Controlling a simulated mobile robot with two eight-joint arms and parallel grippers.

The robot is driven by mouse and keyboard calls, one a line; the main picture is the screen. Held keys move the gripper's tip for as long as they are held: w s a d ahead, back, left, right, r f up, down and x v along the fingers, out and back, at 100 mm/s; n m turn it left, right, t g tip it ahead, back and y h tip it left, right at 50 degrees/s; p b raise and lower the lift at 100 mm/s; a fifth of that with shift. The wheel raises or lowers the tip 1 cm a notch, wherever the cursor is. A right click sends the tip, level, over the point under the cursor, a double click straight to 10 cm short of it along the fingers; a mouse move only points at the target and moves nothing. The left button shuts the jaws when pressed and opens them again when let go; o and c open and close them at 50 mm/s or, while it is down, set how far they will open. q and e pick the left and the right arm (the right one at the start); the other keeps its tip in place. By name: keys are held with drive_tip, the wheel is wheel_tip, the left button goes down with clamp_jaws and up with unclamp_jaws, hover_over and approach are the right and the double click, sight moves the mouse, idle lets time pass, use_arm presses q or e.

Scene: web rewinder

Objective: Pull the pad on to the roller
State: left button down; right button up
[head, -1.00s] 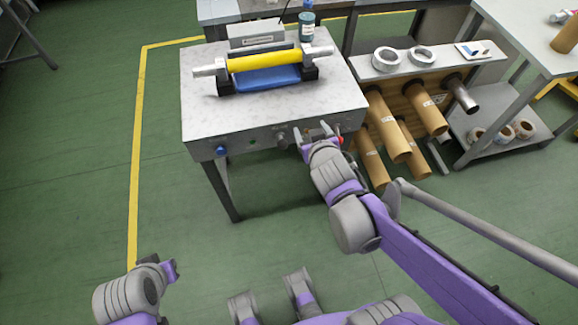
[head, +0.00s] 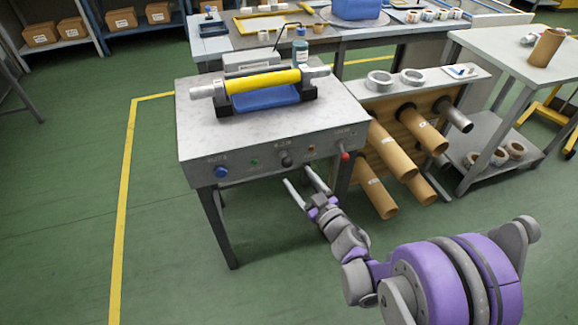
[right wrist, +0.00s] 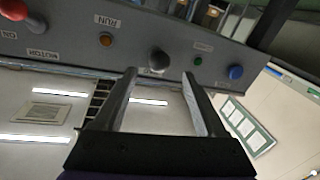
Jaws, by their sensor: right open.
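A yellow roller (head: 262,81) lies across black supports on top of the grey machine (head: 190,120). A blue pad (head: 265,99) sits below and in front of it. The machine's front panel bears a black knob (head: 286,158), a red-tipped control (head: 346,155), a green button (head: 254,162) and a blue button (head: 221,172). My right gripper (head: 297,176) is open and empty, low in front of the panel. In the right wrist view the black knob (right wrist: 159,58) shows beyond the gap between the fingertips (right wrist: 158,76); contact is not visible. My left gripper is out of view.
Cardboard tubes (head: 391,152) stick out from a rack right of the machine, close to my right arm. A bottle (head: 300,51) stands behind the roller. A workbench (head: 365,40) stands behind. The green floor on the left is clear.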

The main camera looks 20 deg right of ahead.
sight(288, 163)
drive_tip(key=x, duration=0.7)
drive_tip(key=shift+w+b, duration=0.25)
drive_tip(key=shift+b, duration=0.05)
clamp_jaws()
idle(1.0)
